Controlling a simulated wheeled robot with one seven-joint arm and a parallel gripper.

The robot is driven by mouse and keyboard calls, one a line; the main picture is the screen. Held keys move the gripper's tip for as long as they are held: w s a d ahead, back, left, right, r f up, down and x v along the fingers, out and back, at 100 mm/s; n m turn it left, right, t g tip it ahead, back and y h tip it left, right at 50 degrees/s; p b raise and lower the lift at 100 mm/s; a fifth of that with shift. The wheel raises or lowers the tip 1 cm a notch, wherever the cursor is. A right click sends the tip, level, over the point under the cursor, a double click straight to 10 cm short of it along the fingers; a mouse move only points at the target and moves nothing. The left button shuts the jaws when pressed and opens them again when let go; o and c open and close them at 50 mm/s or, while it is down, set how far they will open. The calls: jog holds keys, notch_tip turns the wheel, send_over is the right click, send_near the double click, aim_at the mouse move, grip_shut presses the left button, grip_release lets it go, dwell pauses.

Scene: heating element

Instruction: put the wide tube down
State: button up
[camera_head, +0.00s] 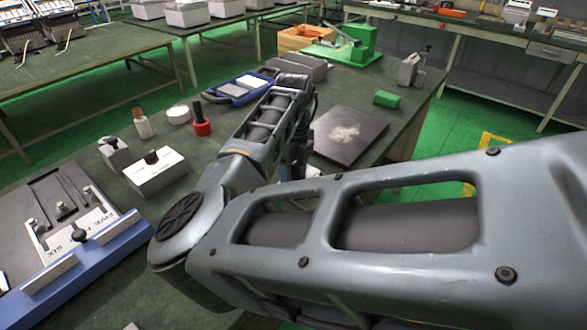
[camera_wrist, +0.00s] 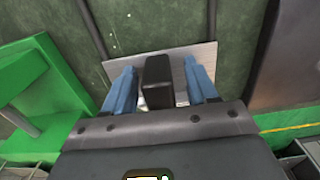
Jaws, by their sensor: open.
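My gripper (camera_wrist: 160,66) shows in the wrist view with its two blue fingers apart. A dark, block-like shape (camera_wrist: 157,82) stands between the fingers, with gaps on both sides; I cannot tell whether it is the wide tube. A light grey plate (camera_wrist: 206,54) lies beyond the fingertips on a dark green surface. In the head view my own arm hides most of the gripper. A short green cylinder (camera_head: 386,99) lies on its side near the table's right edge. No thing can be surely named as the wide tube.
A dark square plate (camera_head: 350,135) lies right of my arm. A green fixture (camera_head: 362,38) and an orange box (camera_head: 303,38) stand at the table's far end. A white box (camera_head: 155,173), a red-based item (camera_head: 202,126) and a blue-edged board (camera_head: 85,262) are on the left.

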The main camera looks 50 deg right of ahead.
jog(key=shift+r, duration=0.1)
notch_tip(320, 180, up, 12)
jog(key=shift+r+b, duration=0.1)
jog(key=shift+b, duration=0.4)
